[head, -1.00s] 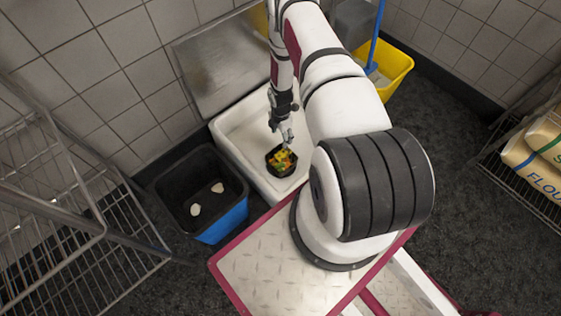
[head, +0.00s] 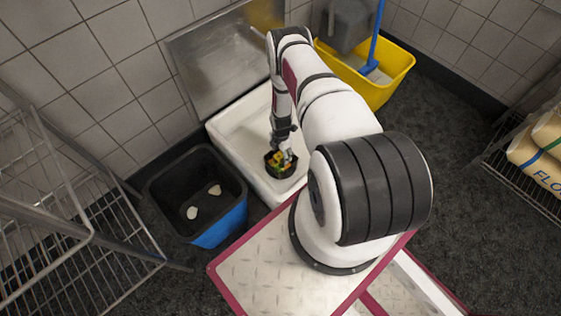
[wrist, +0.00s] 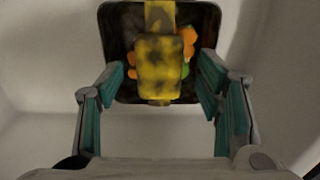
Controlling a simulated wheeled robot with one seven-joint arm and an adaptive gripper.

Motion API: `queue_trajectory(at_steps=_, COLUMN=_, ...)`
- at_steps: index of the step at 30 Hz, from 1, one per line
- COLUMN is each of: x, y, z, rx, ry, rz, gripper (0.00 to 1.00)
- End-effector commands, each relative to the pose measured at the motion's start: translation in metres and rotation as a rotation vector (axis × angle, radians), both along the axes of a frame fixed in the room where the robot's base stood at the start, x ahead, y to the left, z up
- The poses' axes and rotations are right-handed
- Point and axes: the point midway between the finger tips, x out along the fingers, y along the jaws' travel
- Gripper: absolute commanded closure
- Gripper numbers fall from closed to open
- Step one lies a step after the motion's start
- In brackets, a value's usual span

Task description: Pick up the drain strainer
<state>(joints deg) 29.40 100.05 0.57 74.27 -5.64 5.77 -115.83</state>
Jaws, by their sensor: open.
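The drain strainer (head: 284,174) is a small black square basket holding yellow, orange and green food scraps. It sits in the white sink basin (head: 232,134), toward its near right part. In the wrist view the strainer (wrist: 117,52) fills the upper middle, with a mottled yellow piece (wrist: 160,68) on top. My gripper (head: 285,157) points down at the strainer from just above. In the wrist view my gripper (wrist: 163,76) is open, with one finger at each side of the strainer's near part. Whether the fingers touch its sides, I cannot tell.
A black and blue bin (head: 228,217) with two pale pieces inside stands left of the sink. A yellow mop bucket (head: 393,82) stands behind at right. Wire racks stand at far left (head: 80,235) and far right (head: 525,180), the latter with flour bags (head: 537,160).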

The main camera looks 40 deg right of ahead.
Motion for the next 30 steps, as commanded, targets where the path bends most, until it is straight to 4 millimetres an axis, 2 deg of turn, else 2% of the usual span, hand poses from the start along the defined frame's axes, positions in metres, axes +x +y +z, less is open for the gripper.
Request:
queue_trajectory(at_steps=1, x=0.0, y=0.0, z=-0.011, rx=0.0, ry=0.0, rz=0.0, gripper=0.4)
queue_trajectory(at_steps=4, x=0.001, y=0.0, z=-0.02, rx=0.0, ry=-0.001, rz=0.001, gripper=0.4)
queue_trajectory(at_steps=13, x=0.0, y=0.0, z=-0.023, rx=0.0, ry=-0.001, rz=0.001, gripper=0.4)
queue_trajectory(at_steps=14, x=0.0, y=0.0, z=-0.023, rx=0.0, ry=-0.001, rz=0.001, gripper=0.45)
queue_trajectory(at_steps=21, x=0.0, y=0.0, z=-0.023, rx=0.0, ry=-0.001, rz=0.001, gripper=0.99)
queue_trajectory(at_steps=30, x=0.001, y=0.0, z=-0.019, rx=0.0, ry=-0.002, rz=0.001, gripper=0.99)
